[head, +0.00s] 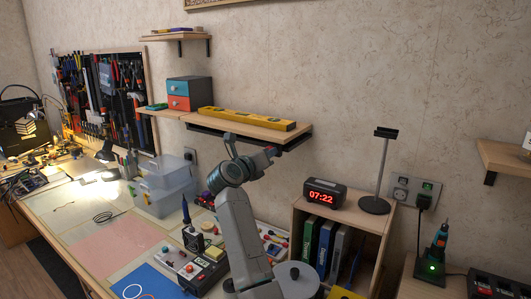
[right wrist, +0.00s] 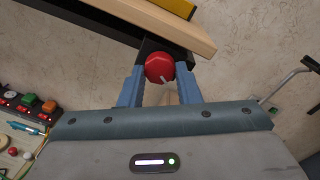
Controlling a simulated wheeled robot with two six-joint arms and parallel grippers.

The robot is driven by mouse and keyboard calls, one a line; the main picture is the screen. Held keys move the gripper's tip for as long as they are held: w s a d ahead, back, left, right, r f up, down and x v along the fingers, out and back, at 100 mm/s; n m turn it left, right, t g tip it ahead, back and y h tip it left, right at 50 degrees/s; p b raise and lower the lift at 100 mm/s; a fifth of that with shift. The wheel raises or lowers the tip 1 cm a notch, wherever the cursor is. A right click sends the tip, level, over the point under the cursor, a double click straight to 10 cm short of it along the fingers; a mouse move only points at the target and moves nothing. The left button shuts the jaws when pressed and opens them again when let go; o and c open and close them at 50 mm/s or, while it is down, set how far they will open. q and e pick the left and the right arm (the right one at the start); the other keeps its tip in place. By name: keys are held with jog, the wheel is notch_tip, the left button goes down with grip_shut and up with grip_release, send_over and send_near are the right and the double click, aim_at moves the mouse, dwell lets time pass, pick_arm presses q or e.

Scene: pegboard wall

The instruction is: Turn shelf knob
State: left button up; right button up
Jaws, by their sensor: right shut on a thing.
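The red knob (right wrist: 159,67) is on a dark bracket under the wooden shelf (right wrist: 160,18), with a pale mark on its face. In the right wrist view my right gripper (right wrist: 160,74) has its two blue fingers closed on either side of the knob. In the head view the right arm reaches up to the underside of the wall shelf (head: 262,131), and a bit of the red knob (head: 269,151) shows at the gripper's tip. My left gripper is not in view.
A yellow spirit level (head: 247,119) and a small drawer box (head: 190,94) stand on the shelf. Below are a digital clock (head: 324,194), a lamp-like stand (head: 381,170), clear bins (head: 165,185) and a cluttered bench.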

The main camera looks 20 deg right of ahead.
dwell(0.3)
jog(key=o, duration=1)
jog(key=shift+a, duration=0.1)
